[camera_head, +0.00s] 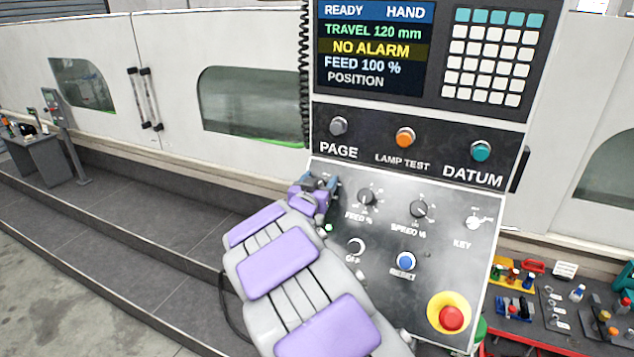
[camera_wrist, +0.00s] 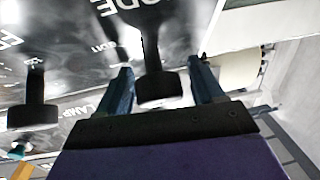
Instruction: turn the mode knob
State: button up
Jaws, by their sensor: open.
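The mode knob (camera_wrist: 160,88) is black and shows in the wrist view, with the letters "ODE" on the panel beside it. My gripper (camera_wrist: 160,68) is open, with one blue finger on each side of the knob. A gap shows between the knob and each finger, so I see no grip on it. In the head view my gripper (camera_head: 322,181) is at the left edge of the sloped control panel (camera_head: 440,275). It hides the mode knob there.
The feed knob (camera_head: 367,196) is close to the right of my gripper, with the speed knob (camera_head: 419,209) beyond it. Below are a blue button (camera_head: 405,261) and a red emergency button (camera_head: 451,317). A tool table (camera_head: 560,335) stands at the right.

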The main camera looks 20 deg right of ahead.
jog(key=shift+s+d, duration=0.1)
jog(key=shift+d, duration=0.05)
jog(key=shift+c, duration=0.7)
jog(key=shift+a, duration=0.2)
jog(key=c, duration=0.8)
jog(key=o, duration=0.7)
jog(key=shift+c, duration=0.2)
jog(key=shift+o, duration=1.4)
jog(key=shift+s+a+r, duration=0.1)
jog(key=shift+a, duration=0.15)
